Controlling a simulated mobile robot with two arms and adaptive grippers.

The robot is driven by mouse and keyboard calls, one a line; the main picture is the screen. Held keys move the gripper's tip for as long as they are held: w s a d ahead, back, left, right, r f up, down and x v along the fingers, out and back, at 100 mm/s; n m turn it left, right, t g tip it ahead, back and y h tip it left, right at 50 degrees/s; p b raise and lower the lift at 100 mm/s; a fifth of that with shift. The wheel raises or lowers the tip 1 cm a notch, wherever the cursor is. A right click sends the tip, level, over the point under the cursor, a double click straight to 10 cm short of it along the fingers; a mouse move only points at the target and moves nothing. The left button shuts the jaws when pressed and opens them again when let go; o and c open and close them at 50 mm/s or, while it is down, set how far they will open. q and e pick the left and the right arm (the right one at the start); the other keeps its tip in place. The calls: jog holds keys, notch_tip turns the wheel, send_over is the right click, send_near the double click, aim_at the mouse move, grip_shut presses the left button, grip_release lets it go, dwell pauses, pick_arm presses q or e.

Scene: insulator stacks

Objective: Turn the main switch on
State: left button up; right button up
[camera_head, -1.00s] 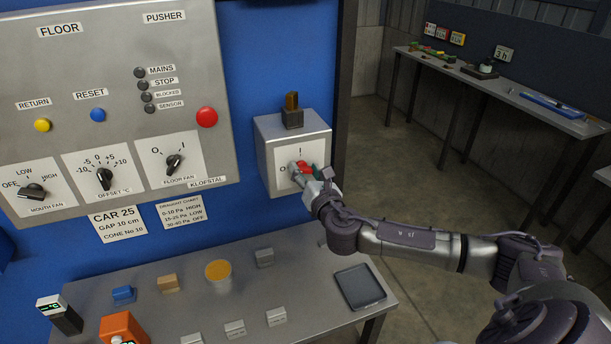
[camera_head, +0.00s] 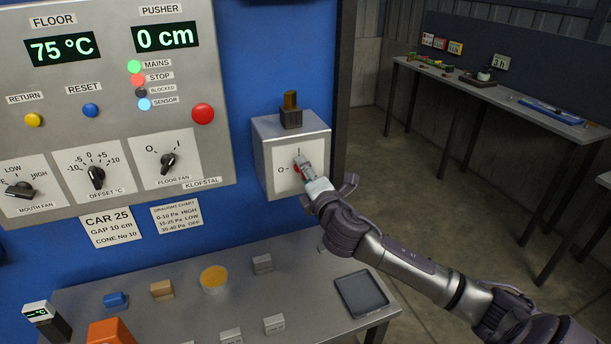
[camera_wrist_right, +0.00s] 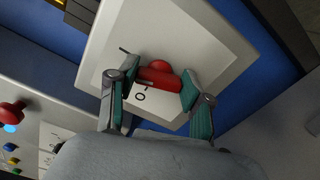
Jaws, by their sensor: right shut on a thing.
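The main switch is a red rotary handle (camera_head: 297,168) on the pale front plate of a grey box (camera_head: 262,165), marked O at left and I at top. It also shows in the wrist view as a red handle (camera_wrist_right: 158,78) between my fingers. My right gripper (camera_head: 304,165) is shut on this handle, with its fingers on either side (camera_wrist_right: 160,92). In the head view the gripper covers most of the handle, which appears upright toward the I mark. My left gripper is out of view.
The control panel (camera_head: 215,150) has lit displays reading 75 °C and 0 cm; the MAINS lamp (camera_head: 134,67) is green. A workbench (camera_head: 490,100) stands at back right.

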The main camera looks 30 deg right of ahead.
jog(key=shift+f+m, duration=0.1)
jog(key=shift+m, duration=1.5)
jog(key=o, duration=1.2)
jog(key=shift+c, duration=0.2)
jog(key=shift+s, duration=0.1)
jog(key=v, duration=1.2)
